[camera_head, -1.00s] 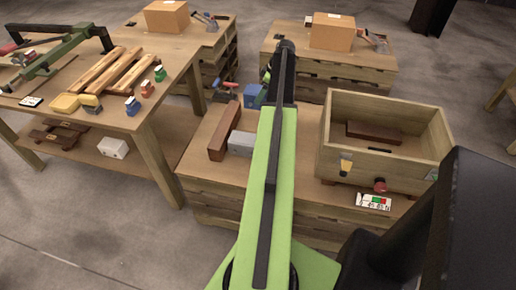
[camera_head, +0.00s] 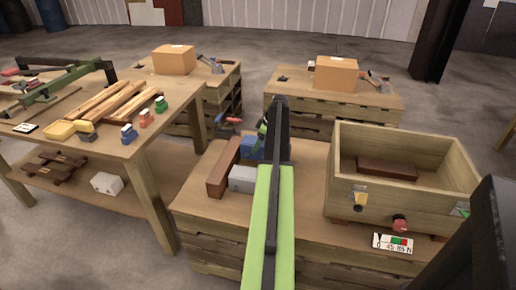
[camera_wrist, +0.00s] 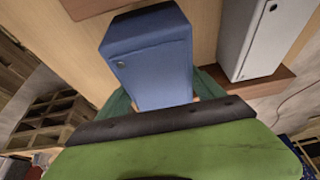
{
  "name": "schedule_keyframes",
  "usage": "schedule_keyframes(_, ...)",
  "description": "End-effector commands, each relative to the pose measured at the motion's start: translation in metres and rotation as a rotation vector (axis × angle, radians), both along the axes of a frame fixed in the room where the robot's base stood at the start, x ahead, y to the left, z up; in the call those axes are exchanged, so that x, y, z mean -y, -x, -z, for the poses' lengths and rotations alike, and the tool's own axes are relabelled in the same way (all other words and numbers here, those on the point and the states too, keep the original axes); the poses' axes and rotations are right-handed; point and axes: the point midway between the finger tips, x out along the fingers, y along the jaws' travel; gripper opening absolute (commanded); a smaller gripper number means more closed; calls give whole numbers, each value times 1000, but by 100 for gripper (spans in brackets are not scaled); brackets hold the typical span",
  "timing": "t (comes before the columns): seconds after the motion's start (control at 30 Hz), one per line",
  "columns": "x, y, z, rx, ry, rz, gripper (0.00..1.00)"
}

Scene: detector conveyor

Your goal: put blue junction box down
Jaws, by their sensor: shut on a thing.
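The blue junction box (camera_head: 252,148) is near the far left part of the pallet-like wooden bench (camera_head: 305,185), just behind a grey box (camera_head: 243,179). In the wrist view the blue box (camera_wrist: 150,55) fills the middle, with a finger on each side. My gripper (camera_wrist: 160,95) is shut on it. In the head view my gripper (camera_head: 262,138) is partly hidden by my arm. I cannot tell whether the box's underside touches the bench top.
A long brown block (camera_head: 223,167) lies left of the grey box. An open wooden crate (camera_head: 350,198) stands on the right, with a brown block (camera_head: 387,168) inside. A side table (camera_head: 100,145) with several small items is on the left. Bench room shows between my arm and the crate.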

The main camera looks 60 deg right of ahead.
Motion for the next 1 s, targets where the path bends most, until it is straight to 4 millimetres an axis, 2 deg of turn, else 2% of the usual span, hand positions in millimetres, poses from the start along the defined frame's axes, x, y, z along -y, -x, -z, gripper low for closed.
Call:
schedule_keyframes(0.03,0,0,9,2,-1,0,4)
schedule_keyframes(0.17,0,-1,7,2,-1,0,4)
schedule_keyframes(0.23,0,-1,12,2,-1,0,4)
schedule_keyframes(0.47,-1,-1,45,2,0,-1,4)
schedule_keyframes(0.87,-1,-1,46,2,-1,-1,4)
schedule_keyframes(0.9,-1,-1,46,0,-1,-1,80)
schedule_keyframes(1.0,-1,-1,45,0,-1,-1,93)
